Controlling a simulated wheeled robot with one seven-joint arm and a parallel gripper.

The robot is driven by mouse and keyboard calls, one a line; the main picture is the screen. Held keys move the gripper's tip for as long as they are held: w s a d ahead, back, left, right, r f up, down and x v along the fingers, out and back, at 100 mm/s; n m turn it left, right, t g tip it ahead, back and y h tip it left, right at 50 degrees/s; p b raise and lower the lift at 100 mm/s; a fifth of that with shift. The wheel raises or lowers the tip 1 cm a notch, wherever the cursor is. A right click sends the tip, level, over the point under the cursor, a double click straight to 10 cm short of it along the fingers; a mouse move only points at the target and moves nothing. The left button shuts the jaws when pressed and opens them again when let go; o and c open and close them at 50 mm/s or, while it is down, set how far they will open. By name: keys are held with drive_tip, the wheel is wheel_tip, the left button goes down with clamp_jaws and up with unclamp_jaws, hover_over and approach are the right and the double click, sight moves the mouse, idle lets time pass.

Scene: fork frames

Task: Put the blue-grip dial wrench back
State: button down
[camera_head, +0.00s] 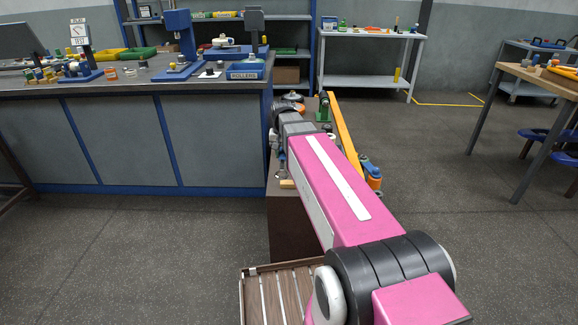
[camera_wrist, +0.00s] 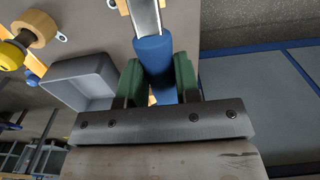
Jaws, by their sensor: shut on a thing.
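In the wrist view the blue-grip wrench (camera_wrist: 153,47) has a smooth blue handle and a bright metal shaft that runs out of the top edge. My gripper (camera_wrist: 157,70) is shut on the blue handle, with one green finger pad on each side. The far end of the wrench and any dial are out of view. In the head view my pink arm reaches over a narrow brown-topped bench, and the arm hides the wrench and the fingers.
A grey open tray (camera_wrist: 82,82) lies left of the fingers in the wrist view, beside a yellow-and-wood part (camera_wrist: 36,30). In the head view a yellow rail (camera_head: 345,133) edges the narrow bench. A large blue-framed workbench (camera_head: 120,140) stands left; a slatted crate (camera_head: 275,292) sits below.

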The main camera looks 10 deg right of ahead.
drive_tip(key=w+d+f, duration=0.1)
drive_tip(key=w, duration=0.1)
drive_tip(key=w+d+f, duration=0.1)
drive_tip(key=w+f, duration=0.1)
drive_tip(key=w, duration=0.1)
drive_tip(key=w+d+f, duration=0.1)
drive_tip(key=w+f, duration=0.1)
drive_tip(key=w, duration=0.1)
drive_tip(key=shift+w+d+f, duration=0.1)
drive_tip(key=shift+d+f, duration=0.05)
drive_tip(key=shift+d, duration=0.25)
drive_tip(key=shift+f, duration=1.9)
drive_tip(key=shift+f, duration=0.15)
drive_tip(key=c, duration=0.8)
unclamp_jaws()
